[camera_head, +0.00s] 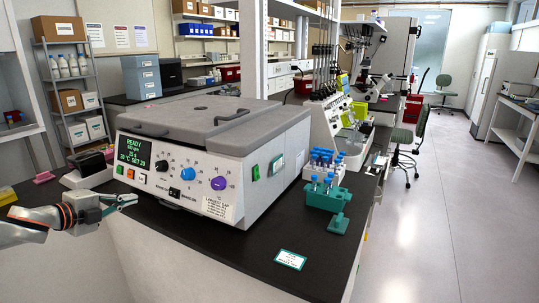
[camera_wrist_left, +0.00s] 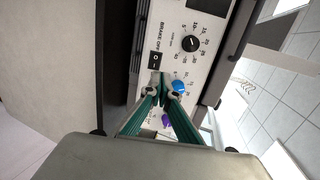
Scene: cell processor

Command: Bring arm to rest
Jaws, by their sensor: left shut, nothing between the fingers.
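My left gripper (camera_head: 125,200) comes in from the left in the head view, in front of the lower left part of the cell processor's front panel. Its green fingers are closed together and empty. In the left wrist view the shut fingertips (camera_wrist_left: 164,88) point at the panel (camera_wrist_left: 200,75), near the black switch and a blue knob. The cell processor (camera_head: 190,165) is a large white and grey benchtop machine with its lid closed and a lit green display (camera_head: 132,150). I cannot tell whether the fingertips touch the panel. My right gripper is not in view.
The dark bench (camera_head: 260,250) has free room in front of the machine, with a small label card (camera_head: 290,259) on it. A teal tube rack (camera_head: 327,195) and a white rack (camera_head: 325,165) with blue-capped tubes stand right of the machine. Open floor (camera_head: 430,220) lies at the right.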

